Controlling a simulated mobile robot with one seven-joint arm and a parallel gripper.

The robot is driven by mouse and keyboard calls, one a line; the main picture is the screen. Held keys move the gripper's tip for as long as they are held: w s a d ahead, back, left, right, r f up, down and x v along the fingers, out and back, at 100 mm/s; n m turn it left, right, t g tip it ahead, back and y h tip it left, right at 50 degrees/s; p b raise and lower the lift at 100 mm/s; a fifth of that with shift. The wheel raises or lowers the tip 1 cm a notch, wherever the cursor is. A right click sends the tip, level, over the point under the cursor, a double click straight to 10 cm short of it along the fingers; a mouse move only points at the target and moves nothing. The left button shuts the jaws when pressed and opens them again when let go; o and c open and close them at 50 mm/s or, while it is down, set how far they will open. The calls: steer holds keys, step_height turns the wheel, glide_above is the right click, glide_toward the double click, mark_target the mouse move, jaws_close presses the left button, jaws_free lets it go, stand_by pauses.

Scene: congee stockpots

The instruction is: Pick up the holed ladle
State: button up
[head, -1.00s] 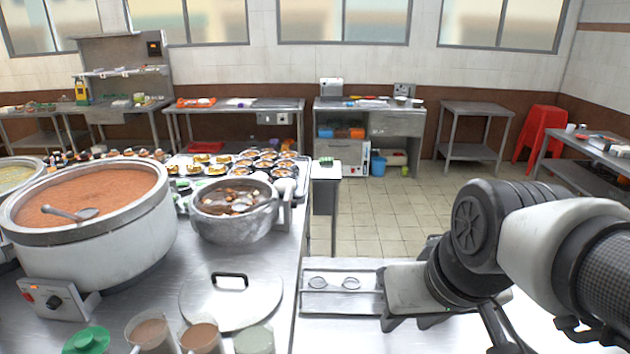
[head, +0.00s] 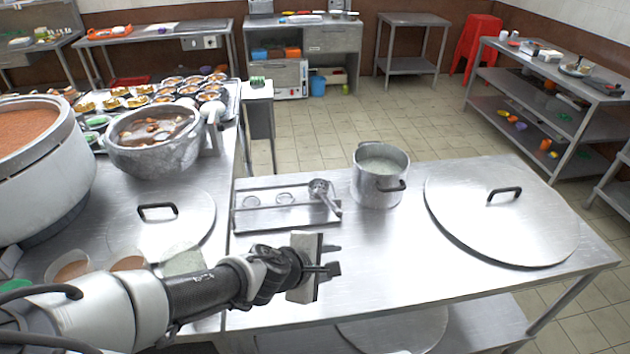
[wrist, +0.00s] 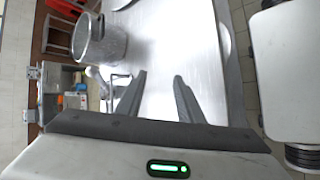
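A metal ladle (head: 320,188) with a round bowl lies at the right end of a shallow metal tray (head: 237,217); its short visible handle slants down to the right. Holes in it are too small to make out. Two round-headed utensils (head: 285,199) lie left of it in the tray. My gripper (head: 334,260) is in front of the tray, nearer the camera, apart from the ladle and pointing right. In the wrist view its two fingers (wrist: 158,90) are spread, with nothing between them. I cannot pick out the ladle there.
A metal pot (head: 380,190) stands just right of the tray. A large lid (head: 500,225) covers the table's right part; another lid (head: 165,235) lies left. A stew pot (head: 155,150) stands behind that. Bare tabletop (head: 390,260) lies right of my gripper.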

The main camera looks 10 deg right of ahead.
mark_target(330, 201)
steer(key=w+a+r+n+t, duration=0.4)
steer(key=w+a+r+t, duration=0.1)
steer(key=r, duration=0.1)
steer(key=x, duration=1.7)
steer(key=shift+w+d+f+b, duration=0.1)
steer(key=shift+w+f+b, duration=0.05)
steer(key=shift+f+b, duration=0.15)
jaws_close()
stand_by(0.4)
